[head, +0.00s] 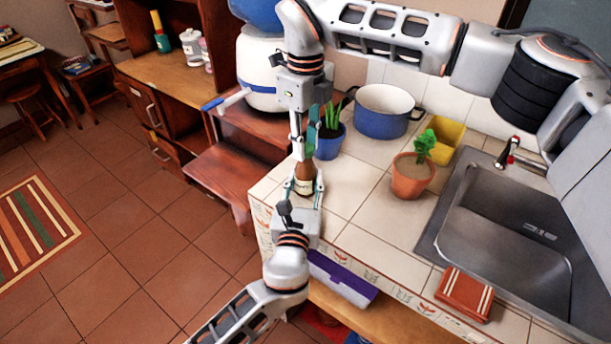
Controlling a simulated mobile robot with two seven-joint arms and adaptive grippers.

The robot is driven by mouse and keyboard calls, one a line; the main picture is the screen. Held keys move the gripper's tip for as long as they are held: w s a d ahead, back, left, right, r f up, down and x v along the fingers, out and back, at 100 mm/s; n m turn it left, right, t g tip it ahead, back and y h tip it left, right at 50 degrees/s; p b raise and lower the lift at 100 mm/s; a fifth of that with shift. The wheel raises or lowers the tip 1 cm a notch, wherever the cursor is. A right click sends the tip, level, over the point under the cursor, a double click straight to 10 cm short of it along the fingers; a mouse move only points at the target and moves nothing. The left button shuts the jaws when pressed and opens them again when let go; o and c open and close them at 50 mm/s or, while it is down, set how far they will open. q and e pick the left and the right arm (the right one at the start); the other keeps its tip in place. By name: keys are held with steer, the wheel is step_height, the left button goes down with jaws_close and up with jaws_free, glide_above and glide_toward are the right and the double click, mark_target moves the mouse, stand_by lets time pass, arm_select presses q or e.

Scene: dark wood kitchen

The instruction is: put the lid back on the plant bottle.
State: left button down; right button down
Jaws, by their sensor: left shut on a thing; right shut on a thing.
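The bottle (305,181), brown with a pale label, stands upright near the left end of the tiled counter. My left gripper (305,185) reaches in from below, shut on the bottle with a finger on each side. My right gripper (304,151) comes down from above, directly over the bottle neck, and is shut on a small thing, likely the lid. The fingers mostly hide that thing. I cannot tell whether it touches the bottle's mouth.
A blue pot with a green plant (328,142) stands close behind my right gripper. A blue and white cooking pot (383,110), a terracotta plant pot (411,178), a yellow container (447,137) and the sink (500,235) lie to the right. The counter's left edge is near the bottle.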

steer(key=m, duration=1.3)
steer(key=c, duration=1.6)
jaws_free()
steer(key=shift+c, duration=0.2)
step_height(320, 180, up, 12)
arm_select(q)
steer(key=c, duration=1.4)
jaws_free()
steer(key=shift+o, duration=0.2)
